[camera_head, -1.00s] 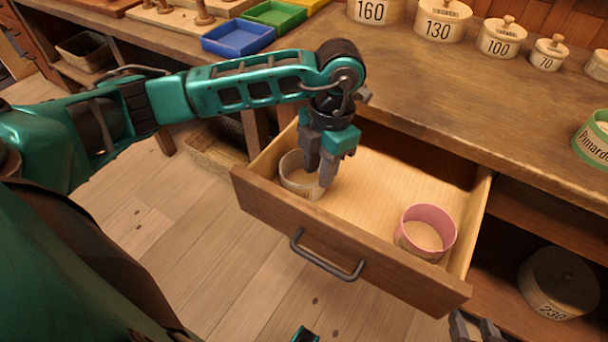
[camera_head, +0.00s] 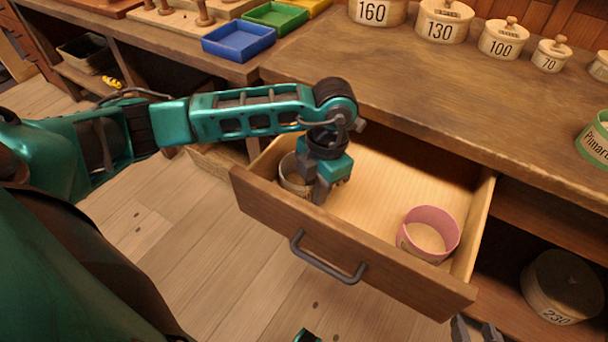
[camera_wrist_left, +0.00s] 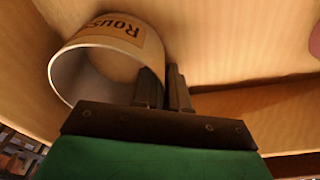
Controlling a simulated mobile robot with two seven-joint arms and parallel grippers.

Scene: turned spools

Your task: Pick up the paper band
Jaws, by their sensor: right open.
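A pale paper band (camera_head: 292,176) with a brown label stands in the left part of the open drawer. The left wrist view shows the paper band (camera_wrist_left: 92,72) large, its label starting "Rous". My left gripper (camera_head: 317,190) points down into the drawer at the band's right side. In the left wrist view, the fingers of my left gripper (camera_wrist_left: 165,90) are close together at the band's wall, one seemingly inside and one outside. Whether they press on it I cannot tell. My right gripper (camera_head: 475,331) shows at the bottom edge, open and empty.
A pink band (camera_head: 430,232) stands at the drawer's right. The drawer (camera_head: 345,262) has a wooden front with a dark handle. Lidded containers, a green-rimmed tub (camera_head: 594,142) and a blue tray (camera_head: 238,40) stand on the worktop. A "230" container (camera_head: 562,287) is on the shelf at right.

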